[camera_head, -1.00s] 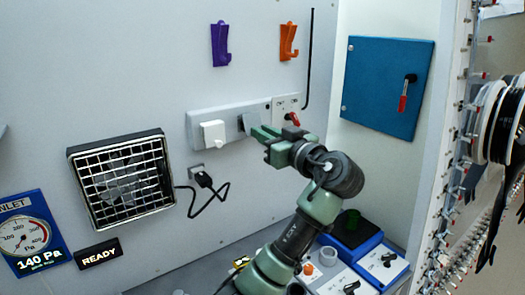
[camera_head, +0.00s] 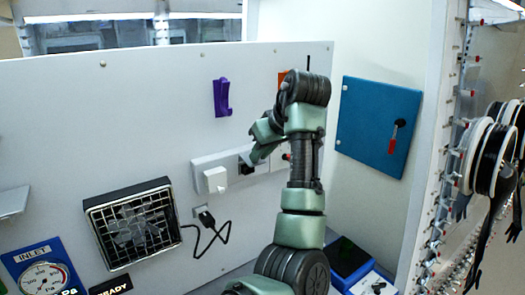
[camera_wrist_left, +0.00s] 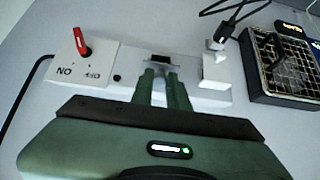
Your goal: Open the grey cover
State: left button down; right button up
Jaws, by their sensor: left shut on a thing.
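The grey cover (camera_wrist_left: 160,70) is on the white socket strip (camera_wrist_left: 212,88), mostly hidden by my fingers. A dark socket opening (camera_wrist_left: 158,59) shows at its edge in the left wrist view, and a dark patch shows there in the head view too. My left gripper (camera_head: 254,150) is shut on the cover, with its two green fingers (camera_wrist_left: 164,80) either side of it. The cover looks tilted out from the strip; how far is hard to tell. My right gripper is not in view.
A red switch (camera_wrist_left: 82,42) is on the other side. A plug with a black cord (camera_head: 207,218), a fan grille (camera_head: 133,222), a purple hook (camera_head: 221,97) and a blue panel (camera_head: 376,125) surround them.

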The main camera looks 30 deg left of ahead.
pick_arm(q)
jog(key=shift+w+a+r+g+h, duration=0.15)
jog(key=shift+a+r+g+h, duration=0.4)
jog(key=shift+h, duration=0.35)
jog(key=shift+r, duration=0.1)
jog(key=c, duration=1.4)
grip_release()
jog(key=shift+d, duration=0.1)
jog(key=b+v, duration=0.1)
jog(key=v, duration=0.6)
jog(key=shift+r, duration=0.3)
jog(key=shift+d, duration=0.1)
